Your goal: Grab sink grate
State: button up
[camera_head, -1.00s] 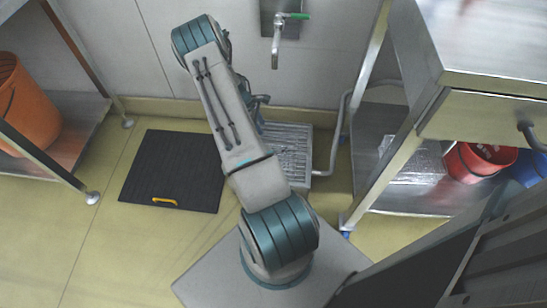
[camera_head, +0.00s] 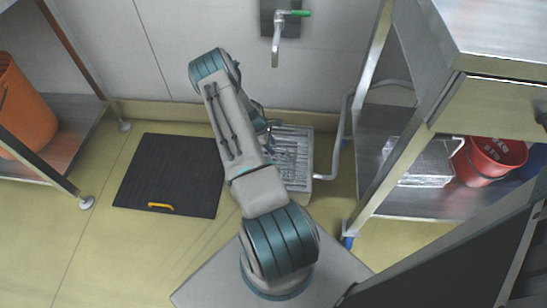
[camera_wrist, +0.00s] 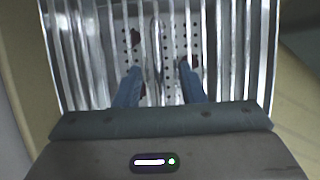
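The sink grate (camera_head: 293,150) is a grey slatted metal panel over the low floor basin below the tap. In the wrist view the grate (camera_wrist: 222,55) fills the upper middle, with bright parallel bars and a perforated plate with dark reddish spots showing beneath. My gripper (camera_wrist: 159,72) is open, its two blue fingers apart over the grate's near middle. A bar of the grate shows in the gap between them. I cannot tell whether the fingertips reach between the bars. In the head view my arm hides most of the gripper and the grate's left part.
A pipe (camera_head: 333,150) runs down right of the basin, beside a metal shelf unit (camera_head: 395,155) holding a red bucket (camera_head: 490,158). A wall tap (camera_head: 276,45) hangs above. A black mat (camera_head: 170,175) with a yellow handle lies on the floor left of the basin.

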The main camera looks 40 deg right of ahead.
jog(key=shift+b+x, duration=0.35)
jog(key=shift+x, duration=1.1)
jog(key=shift+w+f+b, duration=0.15)
jog(key=shift+f+b, duration=0.1)
jog(key=shift+b, duration=0.05)
grip_shut()
dwell(0.8)
